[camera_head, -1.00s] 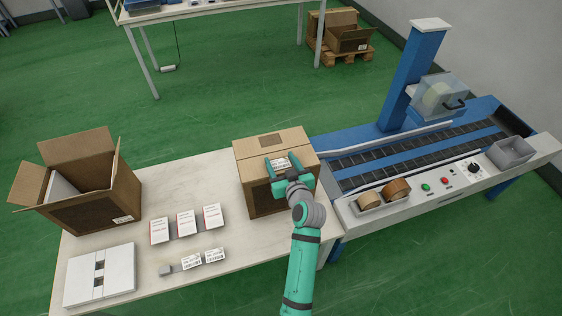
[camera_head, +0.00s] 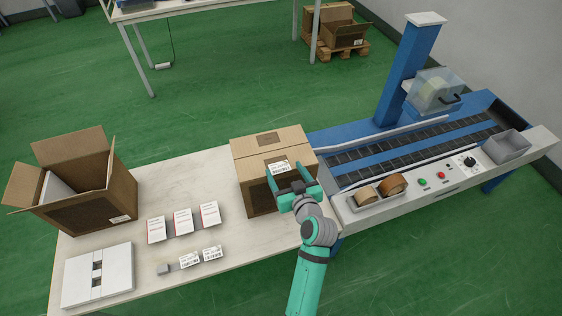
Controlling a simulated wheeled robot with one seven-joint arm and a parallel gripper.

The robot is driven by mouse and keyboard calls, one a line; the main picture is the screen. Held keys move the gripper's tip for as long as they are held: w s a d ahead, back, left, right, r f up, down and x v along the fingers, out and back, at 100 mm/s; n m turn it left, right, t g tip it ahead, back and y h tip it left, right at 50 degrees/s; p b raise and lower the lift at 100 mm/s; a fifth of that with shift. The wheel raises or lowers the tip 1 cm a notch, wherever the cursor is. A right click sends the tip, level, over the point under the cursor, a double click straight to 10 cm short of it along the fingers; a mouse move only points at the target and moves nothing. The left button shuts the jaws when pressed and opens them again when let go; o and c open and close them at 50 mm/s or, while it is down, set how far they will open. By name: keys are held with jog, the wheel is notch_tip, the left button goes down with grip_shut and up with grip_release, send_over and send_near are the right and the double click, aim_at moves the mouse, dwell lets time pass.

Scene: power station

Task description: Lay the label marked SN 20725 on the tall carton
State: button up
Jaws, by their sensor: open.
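The tall closed carton (camera_head: 250,155) stands at the right end of the white table. A white label (camera_head: 278,167) with dark print lies on its top near the front edge; its print is too small to read. My gripper (camera_head: 289,178) is open, just in front of the label and apart from it, over the carton's front edge. Two more white labels (camera_head: 189,261) and (camera_head: 211,253) stand at a small grey holder on the table's front; their numbers cannot be read.
An open carton (camera_head: 90,205) stands at the table's left, with a white flat box (camera_head: 97,276) in front. Several small red-and-white boxes (camera_head: 183,221) stand mid-table. A blue conveyor machine (camera_head: 400,140) with tape rolls (camera_head: 391,185) adjoins the carton's right. Table behind the small boxes is clear.

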jog(key=s+f+m+h, duration=0.2)
jog(key=s+f, duration=0.2)
jog(key=s, duration=0.7)
jog(key=s+f+m+h, duration=0.2)
jog(key=s+f, duration=0.2)
jog(key=s, duration=0.8)
jog(key=s+a+r+t, duration=0.1)
jog(key=s+r, duration=0.3)
jog(key=s, duration=0.5)
jog(key=s+a+r, duration=0.1)
jog(key=s+r, duration=0.3)
jog(key=s, duration=0.5)
jog(key=shift+s+a+n+t, duration=0.15)
jog(key=shift+s+n+t, duration=0.15)
jog(key=shift+n+t, duration=0.1)
